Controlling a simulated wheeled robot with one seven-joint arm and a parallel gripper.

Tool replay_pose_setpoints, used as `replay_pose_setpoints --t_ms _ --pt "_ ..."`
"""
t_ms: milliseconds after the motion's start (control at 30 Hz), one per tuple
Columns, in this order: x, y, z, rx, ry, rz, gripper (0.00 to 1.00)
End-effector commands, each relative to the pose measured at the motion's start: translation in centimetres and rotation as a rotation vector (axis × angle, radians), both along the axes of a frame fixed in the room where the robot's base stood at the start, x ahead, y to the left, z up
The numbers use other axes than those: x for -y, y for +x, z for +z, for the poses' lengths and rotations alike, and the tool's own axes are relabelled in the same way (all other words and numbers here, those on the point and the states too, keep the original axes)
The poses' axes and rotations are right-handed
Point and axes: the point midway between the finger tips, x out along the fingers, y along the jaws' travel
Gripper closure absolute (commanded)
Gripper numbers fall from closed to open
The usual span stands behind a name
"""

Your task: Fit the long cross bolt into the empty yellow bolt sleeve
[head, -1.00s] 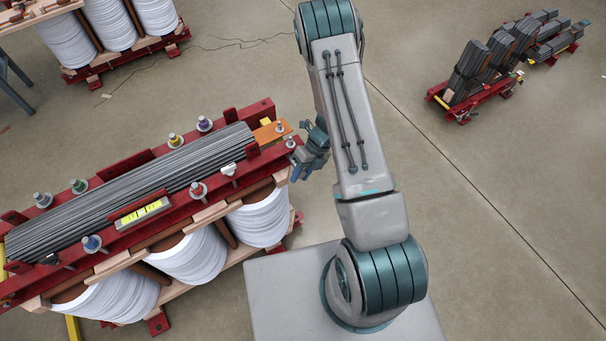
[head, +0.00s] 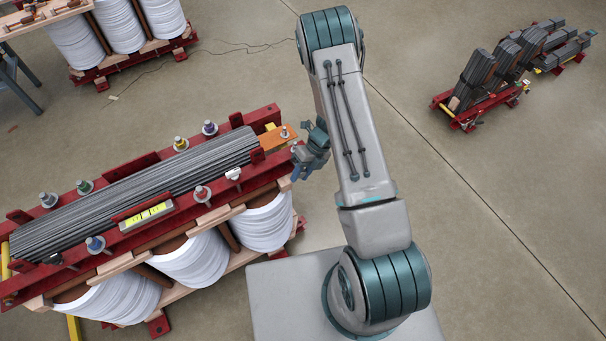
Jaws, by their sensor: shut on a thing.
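My gripper (head: 298,172) is at the right end of the near red clamp beam (head: 205,202), low beside it. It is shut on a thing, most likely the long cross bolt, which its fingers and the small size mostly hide. I cannot tell whether the bolt touches the beam. A yellow piece (head: 270,127), perhaps the yellow bolt sleeve, shows at the right end of the core between the two red beams. My gripper is right of it and nearer the camera.
The grey laminated core (head: 140,180) lies between the beams above white coils (head: 265,222). Bolts with coloured collars stand along both beams. A yellow level (head: 147,215) is on the near beam. Another core stack (head: 490,80) stands at the back right. The floor between is clear.

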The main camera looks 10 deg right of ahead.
Motion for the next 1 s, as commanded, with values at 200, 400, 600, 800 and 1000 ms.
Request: replay_pose_setpoints --t_ms 200,400,600,800,1000 --pt "-0.2 0.5 0.0 0.000 0.000 0.001 1.00" --pt "-0.4 1.0 0.0 0.000 0.000 0.002 1.00" --pt "-0.5 1.5 0.0 0.000 0.000 0.001 1.00" --pt "-0.5 1.7 0.0 0.001 -0.002 0.000 0.44" --pt "-0.1 1.7 -0.1 0.004 -0.006 -0.005 0.44"
